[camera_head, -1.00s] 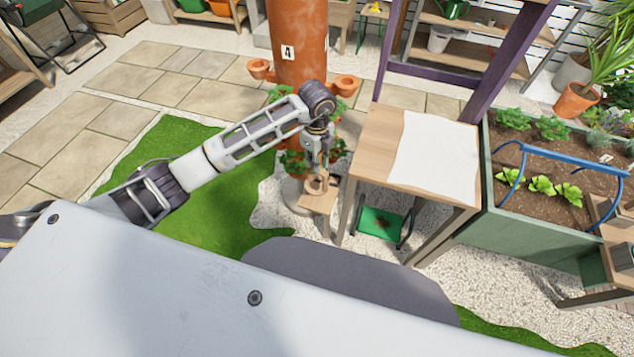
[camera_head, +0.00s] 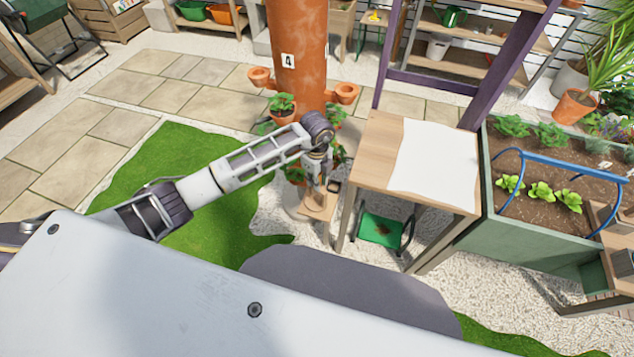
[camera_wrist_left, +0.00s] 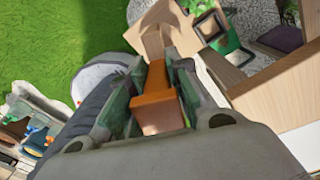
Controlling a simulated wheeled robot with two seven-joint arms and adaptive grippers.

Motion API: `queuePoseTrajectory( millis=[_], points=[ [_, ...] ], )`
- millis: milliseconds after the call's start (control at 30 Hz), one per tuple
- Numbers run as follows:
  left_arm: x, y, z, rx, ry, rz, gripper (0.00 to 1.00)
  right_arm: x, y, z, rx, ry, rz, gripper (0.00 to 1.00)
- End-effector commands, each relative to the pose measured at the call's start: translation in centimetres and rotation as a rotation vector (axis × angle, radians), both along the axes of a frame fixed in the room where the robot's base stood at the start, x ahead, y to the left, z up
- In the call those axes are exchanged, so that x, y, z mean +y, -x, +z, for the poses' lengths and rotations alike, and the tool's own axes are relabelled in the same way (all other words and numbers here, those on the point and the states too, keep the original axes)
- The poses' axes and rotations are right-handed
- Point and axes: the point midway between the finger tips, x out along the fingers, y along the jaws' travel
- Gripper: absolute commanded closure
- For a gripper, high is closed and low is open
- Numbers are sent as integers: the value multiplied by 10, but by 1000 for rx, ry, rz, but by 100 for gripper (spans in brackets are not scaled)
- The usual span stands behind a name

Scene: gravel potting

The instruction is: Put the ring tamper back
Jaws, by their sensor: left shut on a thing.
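My left gripper (camera_head: 317,192) points down over a small wooden stand (camera_head: 316,210) beside the terracotta column. In the left wrist view the fingers (camera_wrist_left: 158,72) are shut on an orange-brown block-shaped piece (camera_wrist_left: 158,108), which I take to be the ring tamper. Its ring end is hidden or too small to make out. The stand's pale wood (camera_wrist_left: 152,42) shows just beyond the fingertips. Whether the tamper touches the stand, I cannot tell. My right gripper is not in view.
A wooden table (camera_head: 380,150) with a white sheet (camera_head: 438,160) stands close to the right of the gripper. A dark square frame (camera_head: 334,187) sits at the stand's edge. The terracotta column (camera_head: 297,60) with planted pots rises behind. Green turf (camera_head: 170,150) lies open to the left.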

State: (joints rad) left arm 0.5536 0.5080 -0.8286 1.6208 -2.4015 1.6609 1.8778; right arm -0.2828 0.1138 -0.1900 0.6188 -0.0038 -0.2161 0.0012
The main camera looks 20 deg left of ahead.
Motion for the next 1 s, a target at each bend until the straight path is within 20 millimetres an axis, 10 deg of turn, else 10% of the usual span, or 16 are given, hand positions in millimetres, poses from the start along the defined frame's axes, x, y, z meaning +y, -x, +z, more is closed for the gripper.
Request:
queuePoseTrajectory(
  millis=[667, 700, 800, 1000],
  points=[
    [0, -1, -21, -1, -1, 1, 100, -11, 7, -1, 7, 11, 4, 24],
    [0, 0, -21, -1, -1, 1, 75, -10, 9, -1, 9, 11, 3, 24],
    [0, 0, -21, -1, -1, 1, 63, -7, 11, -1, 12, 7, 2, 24],
    [0, 0, -21, -1, -1, 1, 59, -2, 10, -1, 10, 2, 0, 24]
  ],
)
